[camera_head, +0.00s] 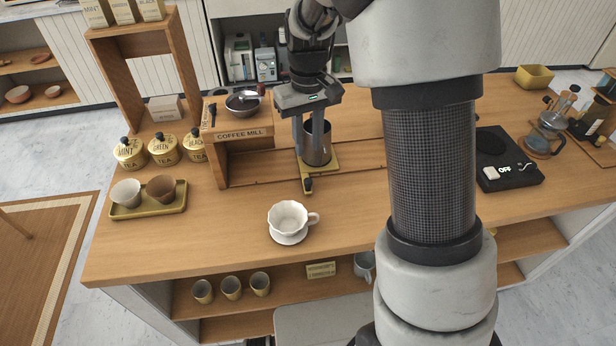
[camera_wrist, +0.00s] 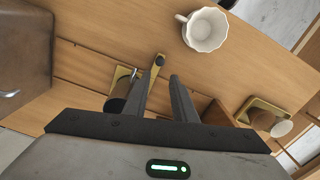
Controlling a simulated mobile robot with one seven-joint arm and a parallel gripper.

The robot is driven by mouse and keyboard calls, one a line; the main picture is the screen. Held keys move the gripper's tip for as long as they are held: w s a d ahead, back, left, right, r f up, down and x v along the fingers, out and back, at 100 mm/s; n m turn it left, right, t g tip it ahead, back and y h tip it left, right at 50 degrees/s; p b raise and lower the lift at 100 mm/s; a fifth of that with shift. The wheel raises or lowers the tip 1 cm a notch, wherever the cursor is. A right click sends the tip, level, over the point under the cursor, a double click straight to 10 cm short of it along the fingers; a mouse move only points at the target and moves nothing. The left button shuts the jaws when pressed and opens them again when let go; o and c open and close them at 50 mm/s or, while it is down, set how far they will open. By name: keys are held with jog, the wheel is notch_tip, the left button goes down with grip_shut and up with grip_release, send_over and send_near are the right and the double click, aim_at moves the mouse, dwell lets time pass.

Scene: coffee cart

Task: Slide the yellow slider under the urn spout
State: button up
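The yellow slider (camera_head: 325,165) lies on the wooden counter in the head view, its narrow handle with a dark knob (camera_head: 308,185) pointing toward the front. It also shows in the wrist view (camera_wrist: 151,74). A dark metal cup (camera_head: 319,150) stands upright on it, partly covered by a finger. My gripper (camera_head: 310,140) points down above the slider. Its two fingers are apart with nothing seen between them. In the wrist view my gripper (camera_wrist: 167,77) has its fingertips near the slider's knob; I cannot tell if they touch. I cannot make out the urn spout in the head view.
A coffee mill stand (camera_head: 240,135) is left of the slider. A white cup on a saucer (camera_head: 288,219) stands in front. A tray (camera_head: 178,203) with two cups is at left, a black scale (camera_head: 510,172) at right. My arm hides the counter's middle right.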

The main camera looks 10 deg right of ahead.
aim_at(308, 180)
notch_tip(308, 180, down, 12)
jog(key=shift+f, duration=0.2)
grip_shut()
